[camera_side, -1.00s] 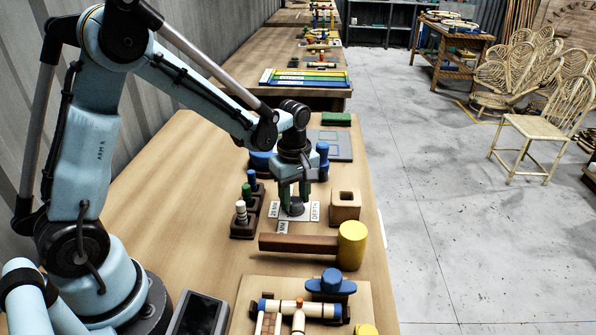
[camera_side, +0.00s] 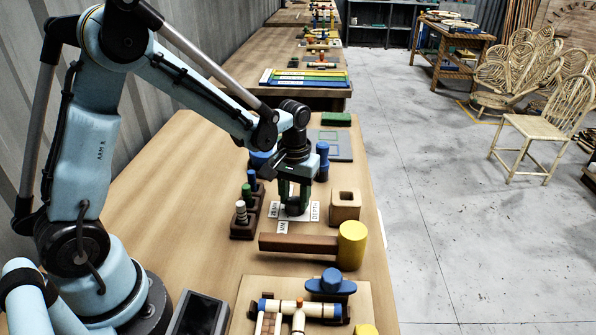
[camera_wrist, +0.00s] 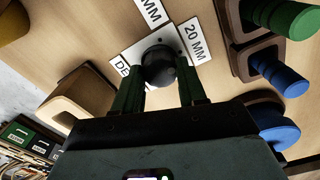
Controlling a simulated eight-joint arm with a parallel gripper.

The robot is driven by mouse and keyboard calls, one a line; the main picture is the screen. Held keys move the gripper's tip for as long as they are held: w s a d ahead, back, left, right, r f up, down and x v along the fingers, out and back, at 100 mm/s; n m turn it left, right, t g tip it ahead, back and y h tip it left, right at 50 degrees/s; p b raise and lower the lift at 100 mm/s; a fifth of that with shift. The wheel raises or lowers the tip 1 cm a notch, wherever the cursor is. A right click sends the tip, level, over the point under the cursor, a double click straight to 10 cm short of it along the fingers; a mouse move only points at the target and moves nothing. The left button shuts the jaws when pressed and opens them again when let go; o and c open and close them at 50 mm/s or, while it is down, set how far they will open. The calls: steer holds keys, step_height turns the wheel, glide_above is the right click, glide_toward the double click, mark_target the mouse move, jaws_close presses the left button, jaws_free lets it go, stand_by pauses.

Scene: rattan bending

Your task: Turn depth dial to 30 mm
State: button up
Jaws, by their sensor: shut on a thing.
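The depth dial (camera_wrist: 158,66) is a dark round knob on a pale plate (camera_wrist: 131,49) that lies on the bench. Labels around it read "20 MM" (camera_wrist: 193,40), another ending in "MM" (camera_wrist: 151,12), and a partly covered one beginning "DE". My gripper (camera_side: 294,207) points down over the plate in the side view. In the wrist view its two green fingers (camera_wrist: 160,88) are shut on the dial, one on each side. The dial's pointer mark is not visible, so its setting cannot be read.
A wooden block with a square hole (camera_side: 345,206) stands close right of the dial. A mallet with a yellow head (camera_side: 352,245) lies in front.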

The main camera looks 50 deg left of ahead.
mark_target(294, 201)
steer(key=m, duration=0.5)
steer(key=shift+m, duration=0.3)
steer(key=m, duration=0.5)
steer(key=shift+m, duration=0.4)
steer(key=o, duration=1.1)
steer(key=shift+c, duration=0.2)
steer(key=shift+r, duration=0.1)
step_height(294, 201, up, 12)
